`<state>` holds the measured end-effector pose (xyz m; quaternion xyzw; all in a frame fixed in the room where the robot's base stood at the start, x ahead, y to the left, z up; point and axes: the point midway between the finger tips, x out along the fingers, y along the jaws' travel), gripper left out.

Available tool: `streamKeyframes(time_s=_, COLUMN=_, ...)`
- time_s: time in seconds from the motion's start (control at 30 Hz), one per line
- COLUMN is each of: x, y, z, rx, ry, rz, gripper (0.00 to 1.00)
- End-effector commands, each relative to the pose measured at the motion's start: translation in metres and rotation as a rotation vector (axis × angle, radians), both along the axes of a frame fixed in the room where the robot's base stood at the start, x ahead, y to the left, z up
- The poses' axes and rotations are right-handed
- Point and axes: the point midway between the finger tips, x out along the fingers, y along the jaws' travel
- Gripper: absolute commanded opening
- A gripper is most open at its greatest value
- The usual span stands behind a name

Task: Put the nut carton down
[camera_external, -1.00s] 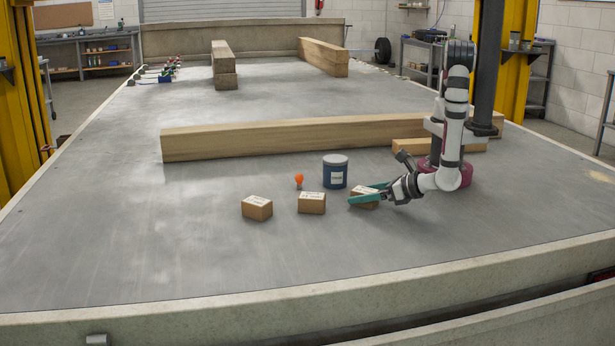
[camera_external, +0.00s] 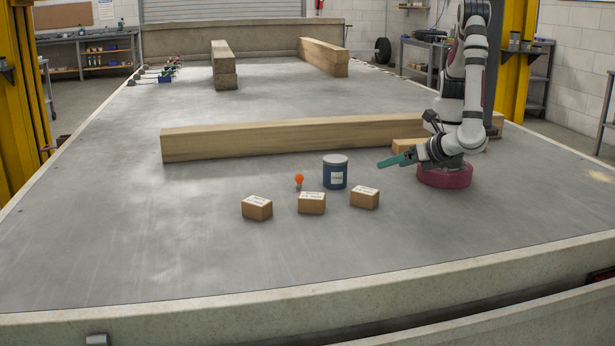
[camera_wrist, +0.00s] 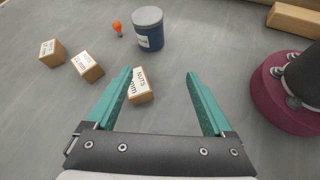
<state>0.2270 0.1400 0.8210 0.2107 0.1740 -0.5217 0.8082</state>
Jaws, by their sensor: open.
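The nut carton (camera_wrist: 139,92) is a small brown box with a white label reading "NUTS" on its top. In the external view the nut carton (camera_external: 365,197) is the rightmost of three cartons and sits on the grey trailer deck (camera_external: 150,270). My gripper (camera_wrist: 160,74) is open and empty, with teal fingers. In the external view my gripper (camera_external: 380,164) is raised behind and right of the carton, apart from it. In the wrist view the left finger covers part of the carton's left side.
Two more cartons, the middle one (camera_external: 312,203) and the left one (camera_external: 257,208), stand left of the nut carton. A blue tub (camera_external: 335,175) and an orange bulb-shaped object (camera_external: 299,180) stand behind them. A long timber beam (camera_external: 270,138) lies further back. The front deck is clear.

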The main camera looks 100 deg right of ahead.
Motion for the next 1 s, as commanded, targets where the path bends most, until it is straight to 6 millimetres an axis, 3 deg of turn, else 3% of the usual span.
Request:
streamKeyframes(time_s=0.03, x=0.000, y=-0.029, z=0.024, rx=0.114, ry=-0.045, rz=-0.225, gripper=0.86)
streamKeyframes(time_s=0.1, x=-0.015, y=-0.069, z=0.054, rx=0.293, ry=-0.132, rz=-0.603, gripper=0.86)
streamKeyframes(time_s=0.2, x=-0.051, y=-0.106, z=0.087, rx=0.544, ry=-0.289, rz=-1.157, gripper=0.86)
streamKeyframes(time_s=0.3, x=-0.082, y=-0.116, z=0.108, rx=0.770, ry=-0.455, rz=-1.645, gripper=0.86)
streamKeyframes(time_s=0.4, x=-0.096, y=-0.112, z=0.119, rx=0.937, ry=-0.585, rz=-1.975, gripper=0.86)
streamKeyframes(time_s=0.57, x=-0.099, y=-0.106, z=0.127, rx=1.054, ry=-0.670, rz=-2.180, gripper=0.86)
streamKeyframes(time_s=1.0, x=-0.099, y=-0.105, z=0.127, rx=1.057, ry=-0.670, rz=-2.185, gripper=0.86)
